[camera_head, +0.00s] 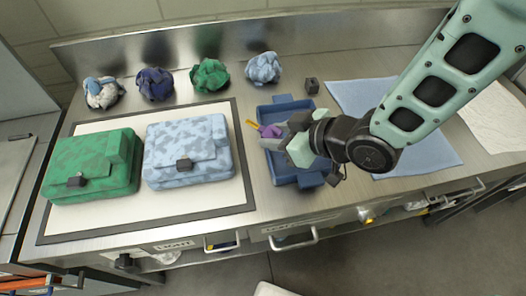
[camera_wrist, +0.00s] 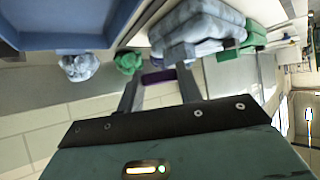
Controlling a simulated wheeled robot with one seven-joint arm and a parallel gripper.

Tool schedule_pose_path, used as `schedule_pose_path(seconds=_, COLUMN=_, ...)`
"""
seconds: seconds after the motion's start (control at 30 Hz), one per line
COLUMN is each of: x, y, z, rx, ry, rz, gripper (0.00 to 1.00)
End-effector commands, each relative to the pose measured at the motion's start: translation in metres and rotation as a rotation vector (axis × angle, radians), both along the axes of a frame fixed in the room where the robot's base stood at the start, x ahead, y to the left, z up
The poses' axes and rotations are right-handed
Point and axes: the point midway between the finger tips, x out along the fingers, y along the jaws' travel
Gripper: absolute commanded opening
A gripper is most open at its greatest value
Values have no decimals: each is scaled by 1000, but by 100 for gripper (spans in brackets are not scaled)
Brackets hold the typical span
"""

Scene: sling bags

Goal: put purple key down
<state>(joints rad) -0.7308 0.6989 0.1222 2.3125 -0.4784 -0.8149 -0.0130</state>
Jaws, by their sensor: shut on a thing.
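My gripper (camera_head: 267,137) is shut on the purple key (camera_head: 270,131), which shows as a small purple piece between the fingers. In the wrist view, the purple key (camera_wrist: 158,77) lies between my two finger ends (camera_wrist: 158,88). In the head view my gripper is over the blue tray (camera_head: 283,106) and hides much of its inside. I cannot tell whether the key touches the tray. A thin yellow-orange piece (camera_head: 252,124) shows just left of the key, at the tray's left edge.
A green bag (camera_head: 88,172) and a light-blue bag (camera_head: 188,135) lie on a white, dark-edged mat (camera_head: 200,200). Several crumpled cloth bundles (camera_head: 210,75) line the back. A small dark cube (camera_head: 312,86) stands behind the tray. A blue cloth (camera_head: 355,95) lies right.

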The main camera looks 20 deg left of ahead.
Motion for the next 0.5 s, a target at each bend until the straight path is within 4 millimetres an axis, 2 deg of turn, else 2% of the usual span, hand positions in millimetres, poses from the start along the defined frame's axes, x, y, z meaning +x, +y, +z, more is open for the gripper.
schedule_pose_path(seconds=0.1, x=-1, y=0, z=-20, rx=-2, ry=3, rz=1, gripper=10)
schedule_pose_path(seconds=0.37, x=0, y=0, z=-40, rx=0, ry=1, rz=0, gripper=10)
schedule_pose_path(seconds=0.5, x=-1, y=0, z=-59, rx=-2, ry=2, rz=0, gripper=10)
